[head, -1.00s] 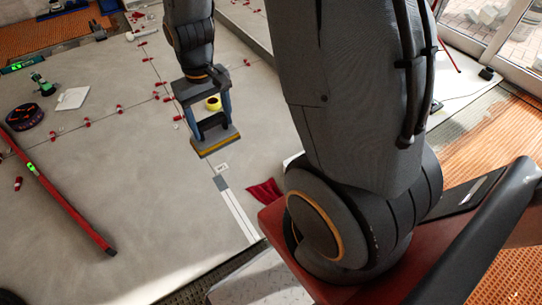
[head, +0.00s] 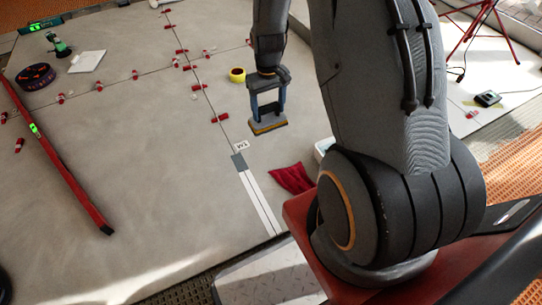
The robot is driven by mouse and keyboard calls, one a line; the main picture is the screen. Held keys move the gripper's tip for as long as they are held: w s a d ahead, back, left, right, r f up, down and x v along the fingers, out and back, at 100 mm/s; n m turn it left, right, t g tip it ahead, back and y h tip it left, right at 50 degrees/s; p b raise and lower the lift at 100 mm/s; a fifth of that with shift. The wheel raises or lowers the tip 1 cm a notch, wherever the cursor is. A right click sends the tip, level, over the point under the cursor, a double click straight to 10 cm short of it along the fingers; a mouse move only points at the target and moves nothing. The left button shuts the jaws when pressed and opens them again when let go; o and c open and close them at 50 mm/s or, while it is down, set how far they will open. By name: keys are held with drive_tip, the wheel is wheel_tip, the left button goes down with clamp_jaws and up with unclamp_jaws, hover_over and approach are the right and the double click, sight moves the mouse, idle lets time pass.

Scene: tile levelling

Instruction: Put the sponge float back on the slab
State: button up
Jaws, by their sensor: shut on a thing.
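The sponge float (head: 268,124) has a dark grey back and a yellow-orange sponge edge. My gripper (head: 267,105) is shut on it, with a finger on each side of its handle. The float hangs sponge side down near the slab (head: 160,170), a large grey tiled surface. I cannot tell from this view whether it touches the slab. Its sponge face is hidden underneath.
Several red levelling clips stand along the joints. A red cloth (head: 292,178) lies to the front right. A long red level (head: 55,150) lies at left. The slab's middle is clear.

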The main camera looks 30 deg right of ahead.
drive_tip(key=w+d+f+b, duration=0.1)
drive_tip(key=f+b, duration=0.2)
drive_tip(key=f, duration=0.3)
drive_tip(key=w+d+f+b, duration=0.1)
drive_tip(key=f+b, duration=0.2)
drive_tip(key=f, duration=0.4)
drive_tip(key=d+f+b, duration=0.1)
drive_tip(key=f+b, duration=0.2)
drive_tip(key=f, duration=0.4)
drive_tip(key=shift+w+d+f+b, duration=0.25)
drive_tip(key=shift+w+d+b, duration=0.1)
drive_tip(key=shift+w, duration=0.05)
drive_tip(key=shift+r, duration=0.1)
drive_tip(key=o, duration=1.2)
